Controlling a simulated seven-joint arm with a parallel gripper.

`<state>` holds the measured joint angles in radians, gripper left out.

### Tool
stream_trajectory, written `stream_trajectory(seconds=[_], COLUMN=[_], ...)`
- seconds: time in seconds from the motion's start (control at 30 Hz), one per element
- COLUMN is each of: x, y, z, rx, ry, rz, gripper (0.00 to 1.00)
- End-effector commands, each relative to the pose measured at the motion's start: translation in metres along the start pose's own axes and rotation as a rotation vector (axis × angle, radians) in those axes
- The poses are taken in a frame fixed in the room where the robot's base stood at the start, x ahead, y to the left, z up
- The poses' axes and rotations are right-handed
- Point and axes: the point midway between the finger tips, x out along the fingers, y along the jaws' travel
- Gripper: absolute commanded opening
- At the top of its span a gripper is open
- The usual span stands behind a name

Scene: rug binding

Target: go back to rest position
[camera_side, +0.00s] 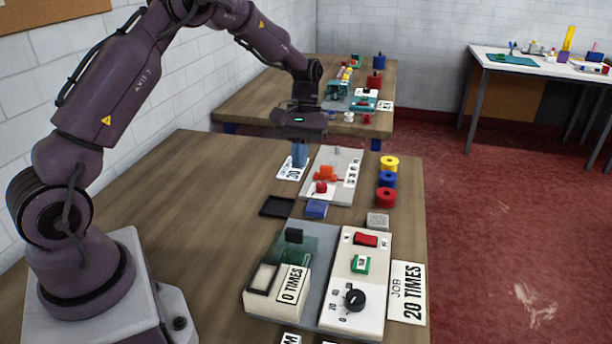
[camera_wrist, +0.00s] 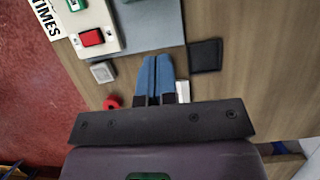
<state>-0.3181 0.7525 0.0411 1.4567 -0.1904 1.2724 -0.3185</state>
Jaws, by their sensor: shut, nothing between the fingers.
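My gripper (camera_side: 299,163) hangs from the arm over the far part of the near table, above a white number card (camera_side: 291,171) and left of the far panel. Its blue fingers point down and are closed together with nothing between them. In the wrist view the shut fingers (camera_wrist: 156,62) show above the wooden table top. The arm is bent up and over, reaching away from its base. No rest position is marked in either view.
A control panel with a black knob (camera_side: 355,299) stands near a box reading "0 TIMES" (camera_side: 293,283). The table's left side is bare.

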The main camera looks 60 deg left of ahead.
Motion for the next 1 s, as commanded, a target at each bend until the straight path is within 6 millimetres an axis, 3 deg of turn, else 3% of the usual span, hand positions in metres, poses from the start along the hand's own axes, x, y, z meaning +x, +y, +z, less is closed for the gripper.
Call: stream_trajectory(seconds=[0.1,0.27,0.6,0.8,1.0], x=[0.013,-0.006,-0.054,-0.065,-0.067], y=[-0.01,-0.016,-0.027,-0.042,-0.057], z=[0.009,0.046,0.153,0.213,0.259], rx=[0.054,0.171,0.458,0.611,0.72], ry=[0.0,0.081,0.346,0.52,0.681], rz=[-0.024,-0.037,-0.047,-0.041,-0.015], gripper=[0.0,0.0,0.0,0.0,0.0])
